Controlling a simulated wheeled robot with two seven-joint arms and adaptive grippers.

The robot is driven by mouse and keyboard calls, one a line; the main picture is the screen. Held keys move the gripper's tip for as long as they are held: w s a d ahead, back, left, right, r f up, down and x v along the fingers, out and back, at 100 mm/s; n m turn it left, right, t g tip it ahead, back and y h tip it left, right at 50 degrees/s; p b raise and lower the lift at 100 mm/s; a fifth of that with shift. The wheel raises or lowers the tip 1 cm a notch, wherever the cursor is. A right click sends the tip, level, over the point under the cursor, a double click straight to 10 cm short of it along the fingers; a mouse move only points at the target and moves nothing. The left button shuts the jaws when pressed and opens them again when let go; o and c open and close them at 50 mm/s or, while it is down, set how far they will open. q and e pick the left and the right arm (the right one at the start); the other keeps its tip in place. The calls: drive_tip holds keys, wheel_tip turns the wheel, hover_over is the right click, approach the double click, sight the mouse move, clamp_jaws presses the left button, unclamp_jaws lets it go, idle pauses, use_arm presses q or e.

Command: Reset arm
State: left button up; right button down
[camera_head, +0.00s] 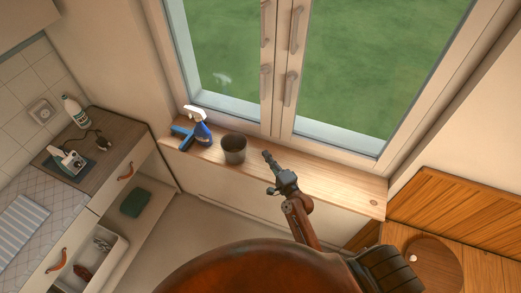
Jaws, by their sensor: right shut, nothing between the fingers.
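My right gripper (269,159) is shut and empty. It reaches up from the bottom of the head view, and its fingertips are over or near the wooden windowsill (335,186), just right of a dark metal cup (234,148). A gap shows between the fingertips and the cup in the picture. My right arm (300,218) runs down behind the large brown rounded shape of my own body at the bottom. My left gripper is not in view.
A blue spray bottle (198,126) and a blue squeegee-like tool (181,137) stand left of the cup. The windowsill's right part is clear. At left, a counter (120,133) has an open drawer (112,262) below. A wooden cabinet (450,215) stands at right.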

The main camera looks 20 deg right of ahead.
drive_tip(key=shift+s+d+f, duration=0.1)
drive_tip(key=shift+s+d, duration=0.1)
drive_tip(key=shift+s, duration=0.8)
drive_tip(key=shift+s, duration=0.1)
